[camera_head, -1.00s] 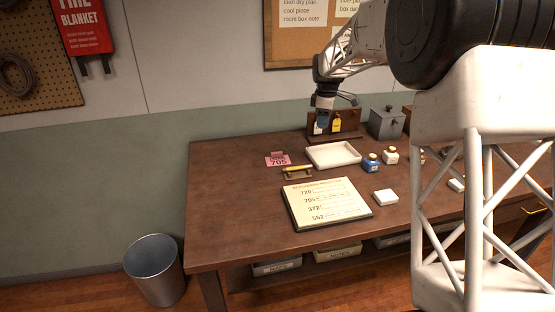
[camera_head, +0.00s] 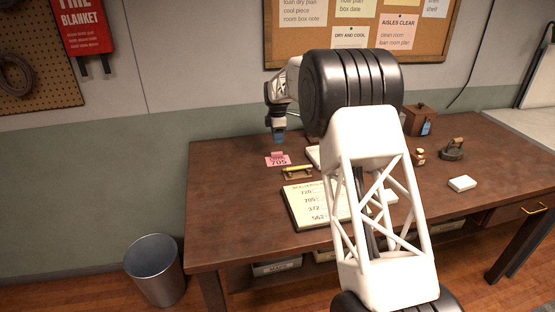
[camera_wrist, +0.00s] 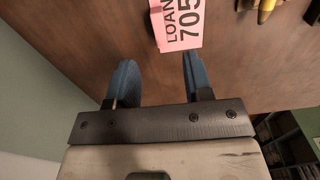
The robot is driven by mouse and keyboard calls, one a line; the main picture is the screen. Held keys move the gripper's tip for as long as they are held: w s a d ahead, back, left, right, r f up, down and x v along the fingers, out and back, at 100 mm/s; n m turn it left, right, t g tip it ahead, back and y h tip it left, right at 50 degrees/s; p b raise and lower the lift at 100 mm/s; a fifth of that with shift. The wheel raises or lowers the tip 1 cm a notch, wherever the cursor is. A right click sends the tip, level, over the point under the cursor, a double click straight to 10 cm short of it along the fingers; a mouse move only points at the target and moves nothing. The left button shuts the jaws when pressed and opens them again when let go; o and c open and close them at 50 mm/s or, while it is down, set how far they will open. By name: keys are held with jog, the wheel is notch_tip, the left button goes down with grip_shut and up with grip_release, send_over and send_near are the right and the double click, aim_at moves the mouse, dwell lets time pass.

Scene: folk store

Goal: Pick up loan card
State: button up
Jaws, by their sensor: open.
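The loan card (camera_head: 278,161) is a pink card marked 705, lying on the wooden table near its back left. A small darker pink piece stands at its back edge. In the wrist view the card (camera_wrist: 178,28) shows "LOAN" and "705", just beyond the fingertips. My gripper (camera_head: 279,140) is above the table, just behind or over the card in the head view. In the wrist view my gripper (camera_wrist: 156,75) has its two blue fingers apart with only table between them. The card is not between the fingers.
A yellow-handled object (camera_head: 297,170) lies just right of the card. A white tray (camera_head: 313,156) is mostly hidden by my arm. The table (camera_head: 225,200) is clear left of the card.

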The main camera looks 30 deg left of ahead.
aim_at(277, 153)
jog(key=shift+f, duration=0.1)
jog(key=shift+f, duration=1.2)
jog(key=shift+a+f, duration=0.1)
jog(key=shift+f, duration=2.5)
jog(key=shift+c, duration=0.3)
grip_shut()
